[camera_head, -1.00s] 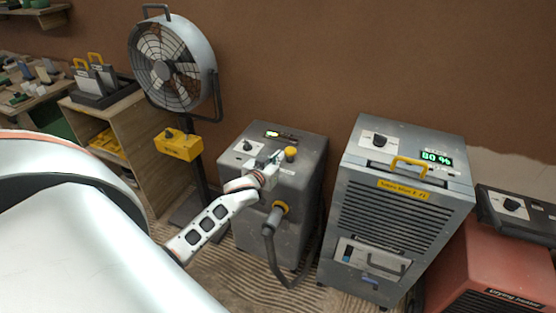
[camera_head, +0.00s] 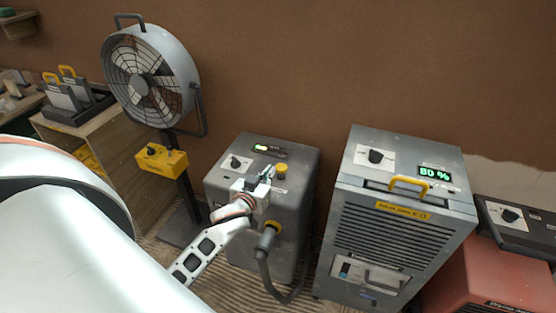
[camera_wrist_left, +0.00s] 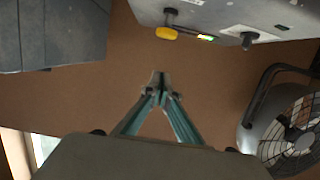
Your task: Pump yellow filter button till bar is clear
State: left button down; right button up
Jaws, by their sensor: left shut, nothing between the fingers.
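The grey vacuum-like machine (camera_head: 222,181) stands on the floor in the middle of the head view. Its yellow button (camera_head: 281,170) is on the top right, and its small bar display (camera_head: 268,150) has a lit yellow-green left part and a dark right part. My left gripper (camera_head: 268,173) is shut and empty, just left of the button in the head view. In the left wrist view, the shut fingertips (camera_wrist_left: 160,77) appear apart from the yellow button (camera_wrist_left: 166,33), with the lit bar (camera_wrist_left: 207,38) beside it. My right gripper is out of view.
A black knob (camera_head: 236,163) sits on the machine's top left. A hose (camera_head: 266,245) hangs from its front. A dehumidifier (camera_head: 400,228) showing 80 % stands close on the right. A fan (camera_head: 152,78) with a yellow box (camera_head: 161,158) stands at the left.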

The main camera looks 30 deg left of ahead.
pick_arm(q)
jog(key=shift+s+r, duration=0.1)
dwell(0.3)
send_over(279, 182)
notch_tip(279, 182, down, 5)
jog(key=shift+r, duration=0.15)
jog(key=shift+f, duration=0.85)
